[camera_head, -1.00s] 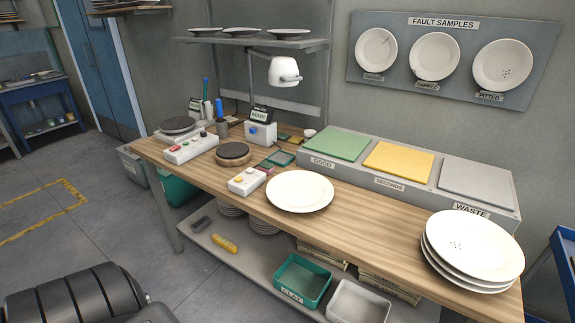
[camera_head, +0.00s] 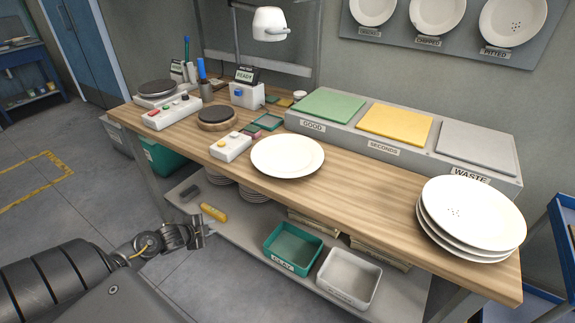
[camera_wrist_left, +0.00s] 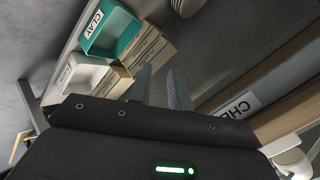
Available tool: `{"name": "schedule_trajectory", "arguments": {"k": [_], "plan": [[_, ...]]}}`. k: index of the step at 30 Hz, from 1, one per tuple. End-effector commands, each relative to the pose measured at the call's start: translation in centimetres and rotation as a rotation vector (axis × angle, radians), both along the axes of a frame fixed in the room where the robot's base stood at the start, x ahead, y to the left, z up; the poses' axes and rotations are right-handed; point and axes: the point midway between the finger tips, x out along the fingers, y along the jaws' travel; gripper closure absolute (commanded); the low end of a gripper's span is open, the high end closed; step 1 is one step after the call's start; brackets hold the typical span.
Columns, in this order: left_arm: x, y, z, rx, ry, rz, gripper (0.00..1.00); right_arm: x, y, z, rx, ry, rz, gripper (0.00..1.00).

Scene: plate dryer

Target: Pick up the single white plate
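The single white plate (camera_head: 287,156) lies flat on the wooden bench top, near its front edge, left of the middle. It looks plain and round, with nothing on it. My left gripper (camera_head: 204,228) is low in front of the bench, below the top and left of the plate, well apart from it. In the left wrist view its two fingers (camera_wrist_left: 162,88) stand apart with nothing between them. The plate is not clearly seen in that view. My right gripper is not in view.
A stack of plates (camera_head: 470,222) stands at the bench's right end. A button box (camera_head: 230,146) sits close left of the plate. The GOOD (camera_head: 333,105), SECONDS and WASTE pads stand behind. A lower shelf holds a green CLAY bin (camera_head: 293,248). Bench between plate and stack is clear.

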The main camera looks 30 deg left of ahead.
Motion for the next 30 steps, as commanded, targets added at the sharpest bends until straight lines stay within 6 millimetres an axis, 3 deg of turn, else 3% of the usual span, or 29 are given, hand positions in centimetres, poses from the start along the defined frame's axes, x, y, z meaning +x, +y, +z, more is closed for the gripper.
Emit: {"name": "schedule_trajectory", "arguments": {"k": [1,3,6,9,12,15,20,30], "plan": [[2.6,0.2,5.0,0.095,-0.065,-0.105,0.80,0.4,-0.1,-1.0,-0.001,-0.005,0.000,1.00],[5.0,-0.8,11.4,0.217,-0.135,-0.238,0.80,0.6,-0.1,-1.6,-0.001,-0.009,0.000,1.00],[6.8,-3.2,18.4,0.370,-0.212,-0.396,0.80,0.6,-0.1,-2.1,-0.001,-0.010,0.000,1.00],[7.4,-5.5,22.7,0.477,-0.256,-0.504,0.80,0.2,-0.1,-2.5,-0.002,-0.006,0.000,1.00],[7.6,-6.9,24.9,0.537,-0.281,-0.563,0.80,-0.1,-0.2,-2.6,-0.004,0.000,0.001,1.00],[7.6,-7.4,25.6,0.558,-0.289,-0.584,0.80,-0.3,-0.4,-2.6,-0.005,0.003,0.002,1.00],[8.0,-7.5,25.6,0.557,-0.290,-0.584,0.80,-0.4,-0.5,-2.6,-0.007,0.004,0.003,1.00],[11.7,-7.9,24.3,0.555,-0.293,-0.580,0.80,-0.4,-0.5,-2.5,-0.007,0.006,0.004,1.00]]}}
